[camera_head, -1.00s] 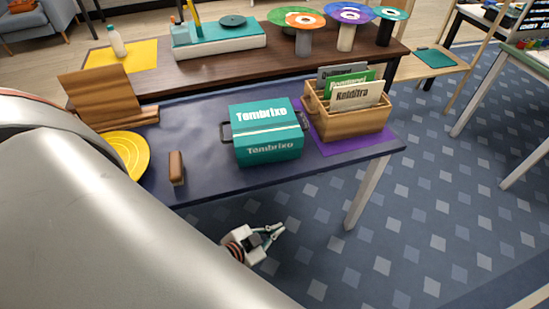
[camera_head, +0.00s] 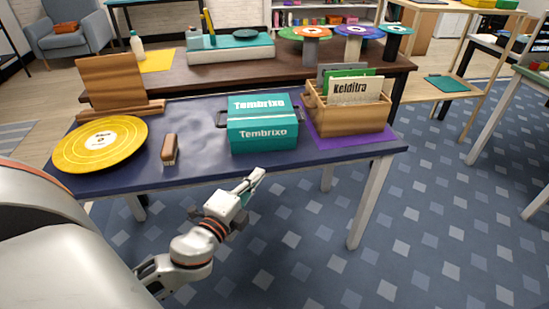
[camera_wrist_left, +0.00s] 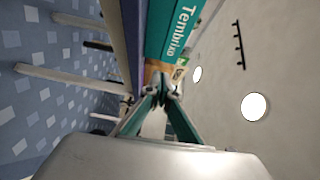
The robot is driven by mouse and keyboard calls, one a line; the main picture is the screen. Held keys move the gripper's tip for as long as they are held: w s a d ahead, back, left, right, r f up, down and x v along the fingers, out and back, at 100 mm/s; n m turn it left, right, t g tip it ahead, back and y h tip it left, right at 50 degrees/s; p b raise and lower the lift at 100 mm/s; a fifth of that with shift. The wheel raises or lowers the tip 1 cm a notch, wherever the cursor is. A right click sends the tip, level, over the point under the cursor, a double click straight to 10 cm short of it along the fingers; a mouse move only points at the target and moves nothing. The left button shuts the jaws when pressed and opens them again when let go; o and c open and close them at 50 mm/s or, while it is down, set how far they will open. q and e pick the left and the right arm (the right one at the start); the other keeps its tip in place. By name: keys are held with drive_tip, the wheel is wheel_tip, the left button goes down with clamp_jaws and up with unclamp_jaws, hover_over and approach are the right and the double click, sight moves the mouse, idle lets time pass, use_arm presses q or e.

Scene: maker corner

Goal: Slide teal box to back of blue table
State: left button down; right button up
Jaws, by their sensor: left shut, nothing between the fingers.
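The teal box (camera_head: 262,133) with white lettering and dark side handles stands on the blue table (camera_head: 205,125), near the middle of its front edge. It also shows large at the top of the left wrist view (camera_wrist_left: 181,28). My left gripper (camera_head: 256,178) is shut and empty, in front of the table's front edge and just below the box, apart from it. Its fingers (camera_wrist_left: 163,92) meet in the left wrist view. My right gripper is not in view.
A wooden crate of records (camera_head: 345,107) stands on a purple mat (camera_head: 388,138) right of the box. A brush (camera_head: 169,149), a yellow record (camera_head: 97,146) and a wooden stand (camera_head: 112,83) are on the left. A brown table (camera_head: 180,78) is behind.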

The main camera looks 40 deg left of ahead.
use_arm(q)
approach(275, 138)
drive_tip(key=w+d, duration=0.2)
drive_tip(key=w, duration=0.2)
drive_tip(key=shift+w+a+f+b, duration=0.2)
drive_tip(key=shift+w+a+b, duration=0.4)
drive_tip(key=shift+a, duration=0.3)
drive_tip(key=shift+w+a, duration=0.25)
drive_tip(key=shift+a, duration=0.05)
drive_tip(key=shift+w+a+r, duration=0.15)
drive_tip(key=shift+w+a, duration=0.05)
drive_tip(key=shift+a, duration=0.05)
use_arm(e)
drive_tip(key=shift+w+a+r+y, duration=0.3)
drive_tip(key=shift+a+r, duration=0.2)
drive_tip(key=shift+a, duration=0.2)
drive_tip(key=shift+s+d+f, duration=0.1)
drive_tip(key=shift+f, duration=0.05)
